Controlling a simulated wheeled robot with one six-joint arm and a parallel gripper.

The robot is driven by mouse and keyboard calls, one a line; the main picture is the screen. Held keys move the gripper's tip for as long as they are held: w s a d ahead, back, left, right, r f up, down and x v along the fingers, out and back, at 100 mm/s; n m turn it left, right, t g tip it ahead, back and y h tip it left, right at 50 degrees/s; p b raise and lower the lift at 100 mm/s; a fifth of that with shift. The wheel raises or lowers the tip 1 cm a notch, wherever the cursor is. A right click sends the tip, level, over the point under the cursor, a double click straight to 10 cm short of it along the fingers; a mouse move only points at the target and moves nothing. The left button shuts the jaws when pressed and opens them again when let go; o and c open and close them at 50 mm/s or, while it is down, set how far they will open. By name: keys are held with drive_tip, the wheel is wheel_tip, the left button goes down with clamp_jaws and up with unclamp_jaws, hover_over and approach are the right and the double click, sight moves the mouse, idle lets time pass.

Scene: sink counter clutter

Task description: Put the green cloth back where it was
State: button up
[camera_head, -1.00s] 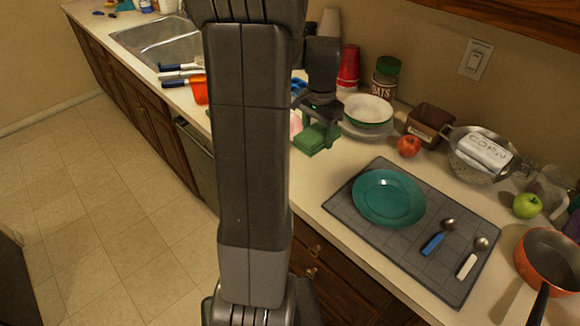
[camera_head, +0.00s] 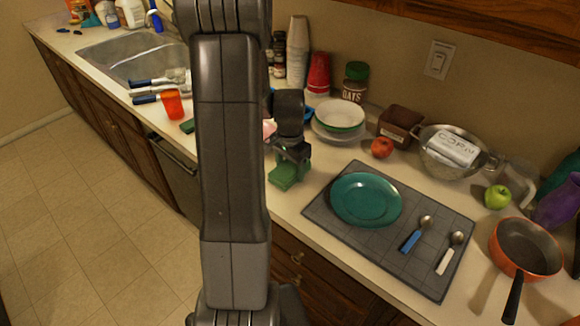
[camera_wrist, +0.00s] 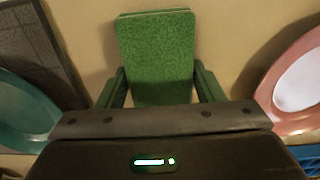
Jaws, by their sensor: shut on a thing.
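The green cloth (camera_head: 283,176) is a flat, block-like folded piece. My gripper (camera_head: 290,162) is shut on it, over the counter strip left of the grey mat. In the wrist view the cloth (camera_wrist: 156,45) sticks out beyond my gripper (camera_wrist: 160,88), with a finger on each side. I cannot tell whether its underside touches the counter. Another small green piece (camera_head: 187,127) lies on the counter near the orange cup, partly hidden by my arm.
The grey mat (camera_head: 320,208) holds a teal plate (camera_head: 366,199) and two spoons. A pink dish (camera_wrist: 290,115) lies on the other side of the cloth. Stacked plates (camera_head: 338,132) and a red apple (camera_head: 382,148) stand behind. The counter's front edge is close.

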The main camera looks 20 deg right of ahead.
sight(290, 167)
drive_tip(key=shift+f, duration=0.2)
drive_tip(key=o, duration=0.9)
drive_tip(key=shift+r, duration=0.1)
wheel_tip(290, 167, up, 12)
drive_tip(key=shift+r+b, duration=0.1)
drive_tip(key=shift+b, duration=0.65)
